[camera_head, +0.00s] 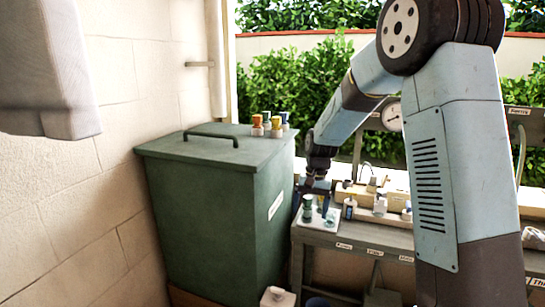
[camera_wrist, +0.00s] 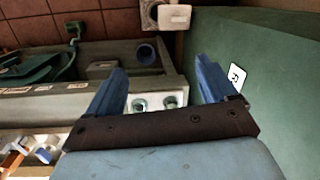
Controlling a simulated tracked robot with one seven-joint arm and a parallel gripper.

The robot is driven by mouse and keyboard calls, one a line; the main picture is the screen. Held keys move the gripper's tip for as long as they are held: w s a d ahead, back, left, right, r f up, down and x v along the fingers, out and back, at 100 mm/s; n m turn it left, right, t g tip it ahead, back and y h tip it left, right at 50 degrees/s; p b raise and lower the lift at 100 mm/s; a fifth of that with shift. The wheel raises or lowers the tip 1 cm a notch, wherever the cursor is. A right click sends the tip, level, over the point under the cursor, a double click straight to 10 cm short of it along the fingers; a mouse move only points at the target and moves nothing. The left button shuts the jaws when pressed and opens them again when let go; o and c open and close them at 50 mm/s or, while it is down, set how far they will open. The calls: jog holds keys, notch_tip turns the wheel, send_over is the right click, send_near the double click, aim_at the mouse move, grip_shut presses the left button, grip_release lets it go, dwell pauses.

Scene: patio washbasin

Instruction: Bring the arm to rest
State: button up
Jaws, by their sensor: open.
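My gripper (camera_head: 318,190) is at the end of my arm, which reaches forward and down from the right side of the head view. The gripper hangs over the left end of the grey bench (camera_head: 345,238), close to the green bin. In the wrist view my gripper (camera_wrist: 162,72) shows two blue fingers spread wide with nothing held between them. Two small green-and-white containers (camera_wrist: 140,104) show below, between the fingers. In the head view small green containers (camera_head: 307,203) stand on a white tray (camera_head: 318,222) just under the gripper.
A green lidded bin (camera_head: 215,215) stands left of the gripper, with several colour-capped bottles (camera_head: 258,125) on its lid. A round gauge (camera_head: 391,115) is behind. A stone wall (camera_head: 120,80) closes the left.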

jog(key=s+d+r+n+t, duration=0.15)
jog(key=s+d+r, duration=0.25)
jog(key=s+r, duration=0.4)
jog(key=s+d+r+t, duration=0.2)
jog(key=s+d+r, duration=0.1)
jog(key=s+r, duration=0.45)
jog(key=s+d+r+t, duration=0.1)
jog(key=s+d, duration=0.1)
jog(key=s, duration=0.6)
jog(key=s+d+r+t+h, duration=0.1)
jog(key=s+d+r, duration=0.1)
jog(key=s, duration=0.6)
jog(key=shift+d+n+t, duration=0.35)
jog(key=shift+d, duration=0.05)
jog(key=shift+c, duration=0.3)
